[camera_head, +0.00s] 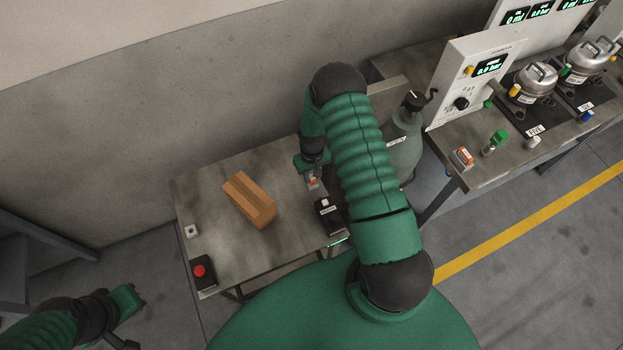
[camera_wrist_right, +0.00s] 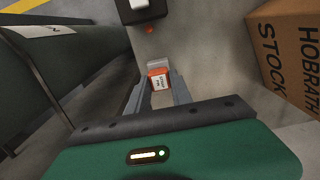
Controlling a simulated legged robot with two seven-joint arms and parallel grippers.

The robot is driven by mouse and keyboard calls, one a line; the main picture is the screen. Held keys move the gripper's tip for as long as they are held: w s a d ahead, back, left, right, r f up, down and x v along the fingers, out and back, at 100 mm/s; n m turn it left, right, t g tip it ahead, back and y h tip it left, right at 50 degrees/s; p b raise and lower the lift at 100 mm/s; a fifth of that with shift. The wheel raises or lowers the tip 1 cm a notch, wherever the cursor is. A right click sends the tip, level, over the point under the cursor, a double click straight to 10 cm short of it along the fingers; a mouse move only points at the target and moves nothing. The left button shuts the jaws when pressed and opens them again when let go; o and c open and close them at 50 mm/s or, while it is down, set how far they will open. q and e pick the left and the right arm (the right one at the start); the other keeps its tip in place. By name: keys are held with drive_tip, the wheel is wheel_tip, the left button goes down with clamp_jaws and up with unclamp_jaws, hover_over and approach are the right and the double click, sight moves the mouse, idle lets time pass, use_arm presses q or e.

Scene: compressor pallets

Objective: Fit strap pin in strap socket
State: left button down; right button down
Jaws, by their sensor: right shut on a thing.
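My right gripper (camera_head: 313,184) hangs over the right part of the small table, partly hidden by my arm. In the right wrist view its fingers (camera_wrist_right: 159,84) are shut on a small orange piece (camera_wrist_right: 159,72) with a white label, probably the strap pin; the lettering is too small to read surely. A black block (camera_head: 328,214) with a white piece on it stands on the table in front of the gripper, apart from the held piece. The block also shows at the top of the wrist view (camera_wrist_right: 139,12). I cannot tell which part is the strap socket. My left gripper (camera_head: 128,301) is low at the left, its jaws unclear.
A cardboard box (camera_head: 249,200) lies on the small table (camera_head: 215,233). A grey-green cylinder (camera_head: 406,140) stands right of the table. A bench (camera_head: 480,170) with compressors is farther right.

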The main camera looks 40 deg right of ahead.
sight(311, 177)
drive_tip(key=shift+r+p, duration=1.5)
drive_tip(key=shift+r, duration=0.75)
drive_tip(key=shift+w, duration=0.1)
